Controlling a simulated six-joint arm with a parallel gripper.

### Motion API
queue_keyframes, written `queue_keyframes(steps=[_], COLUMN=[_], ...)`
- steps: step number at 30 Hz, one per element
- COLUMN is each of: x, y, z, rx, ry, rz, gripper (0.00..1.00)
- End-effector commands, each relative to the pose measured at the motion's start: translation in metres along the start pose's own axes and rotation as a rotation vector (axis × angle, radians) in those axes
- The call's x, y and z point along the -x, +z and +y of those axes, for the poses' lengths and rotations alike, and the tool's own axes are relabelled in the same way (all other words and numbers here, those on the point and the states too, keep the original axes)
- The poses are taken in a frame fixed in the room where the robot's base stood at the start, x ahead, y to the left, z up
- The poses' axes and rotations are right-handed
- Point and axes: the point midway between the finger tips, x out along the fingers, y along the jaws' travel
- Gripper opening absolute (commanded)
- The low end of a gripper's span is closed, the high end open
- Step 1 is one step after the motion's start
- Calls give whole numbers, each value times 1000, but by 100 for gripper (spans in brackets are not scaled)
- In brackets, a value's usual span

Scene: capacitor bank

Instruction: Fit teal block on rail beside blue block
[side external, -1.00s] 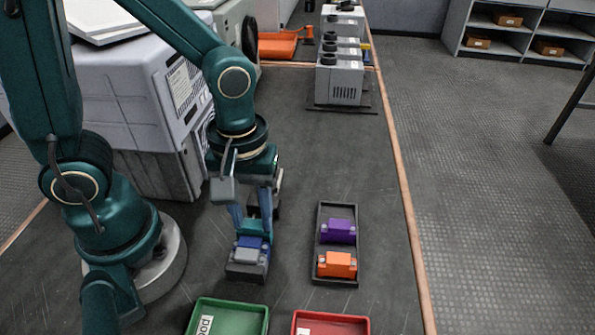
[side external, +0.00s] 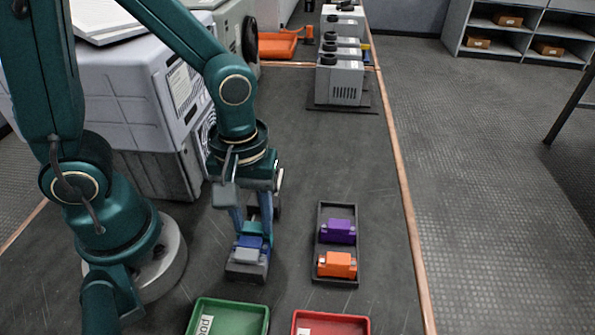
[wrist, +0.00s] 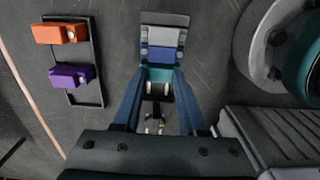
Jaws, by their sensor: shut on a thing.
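The teal block (side external: 253,228) is between the fingers of my gripper (side external: 253,222), which is shut on it. In the wrist view the teal block (wrist: 157,73) lies right behind the blue block (wrist: 161,54), touching or almost touching it. The blue block (side external: 252,242) and a grey block (side external: 250,256) sit side by side on the dark rail (side external: 246,275). The fingers partly hide the teal block, and I cannot tell whether it is fully seated on the rail.
A black tray (side external: 322,240) to the right holds a purple block (side external: 338,231) and an orange block (side external: 338,264). A green bin (side external: 228,302) and a red bin (side external: 331,317) stand at the front. A large grey machine (side external: 140,100) stands behind my arm.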

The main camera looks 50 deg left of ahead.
Motion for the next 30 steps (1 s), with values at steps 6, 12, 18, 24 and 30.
queue_keyframes(steps=[6,12,18,24,30], x=[-2,-2,-1,11,27], y=[0,0,0,-1,0], z=[0,0,0,1,0], rx=[0,0,0,0,0], ry=[-1,-1,0,4,3], rz=[-1,0,0,3,2], gripper=[45,76,76,76,76])
